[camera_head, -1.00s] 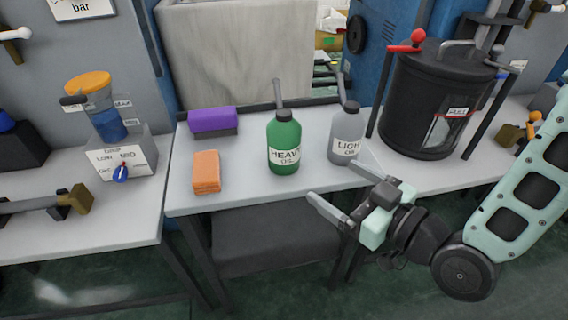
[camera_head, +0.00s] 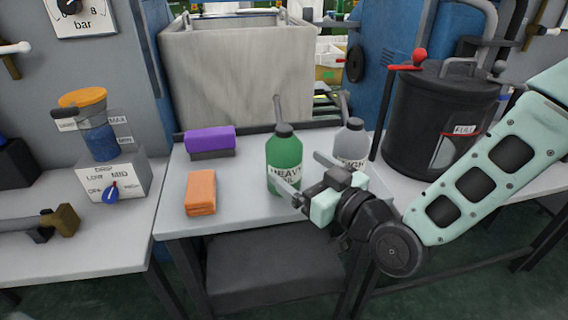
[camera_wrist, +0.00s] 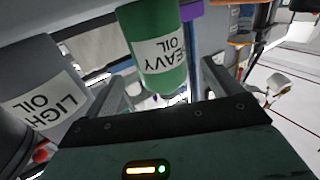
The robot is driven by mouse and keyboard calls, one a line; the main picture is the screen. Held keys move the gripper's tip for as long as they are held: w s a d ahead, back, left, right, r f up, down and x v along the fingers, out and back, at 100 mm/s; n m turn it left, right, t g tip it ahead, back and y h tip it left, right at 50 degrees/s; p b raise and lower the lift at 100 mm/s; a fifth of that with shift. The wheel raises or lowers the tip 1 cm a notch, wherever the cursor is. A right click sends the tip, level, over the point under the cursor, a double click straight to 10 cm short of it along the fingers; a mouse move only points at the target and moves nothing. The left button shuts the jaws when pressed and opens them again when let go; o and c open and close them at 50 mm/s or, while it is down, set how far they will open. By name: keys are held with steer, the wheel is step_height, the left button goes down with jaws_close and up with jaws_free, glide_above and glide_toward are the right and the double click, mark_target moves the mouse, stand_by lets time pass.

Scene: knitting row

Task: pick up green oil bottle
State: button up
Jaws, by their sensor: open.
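The green oil bottle (camera_head: 284,152), with a white HEAVY OIL label and a grey spout, stands upright on the light grey table (camera_head: 240,205). My gripper (camera_head: 304,177) is open and empty, just in front and to the right of the bottle. One finger overlaps the label's lower part in the head view. In the wrist view the green bottle (camera_wrist: 150,32) appears upside down, ahead of and between the open fingers (camera_wrist: 163,85). I cannot tell whether either finger touches it.
A grey LIGHT OIL bottle (camera_head: 350,139) stands close on the right, partly behind my gripper; it also shows in the wrist view (camera_wrist: 38,62). A purple block (camera_head: 210,139) and an orange block (camera_head: 201,192) lie on the left. A black drum (camera_head: 432,120) stands further right.

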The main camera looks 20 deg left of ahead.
mark_target(283, 132)
steer(key=shift+x, duration=3.1)
steer(key=shift+r, duration=0.1)
steer(key=shift+c, duration=0.3)
steer(key=c, duration=1.2)
step_height(283, 132, up, 10)
steer(key=shift+r+p, duration=0.1)
steer(key=shift+p, duration=0.65)
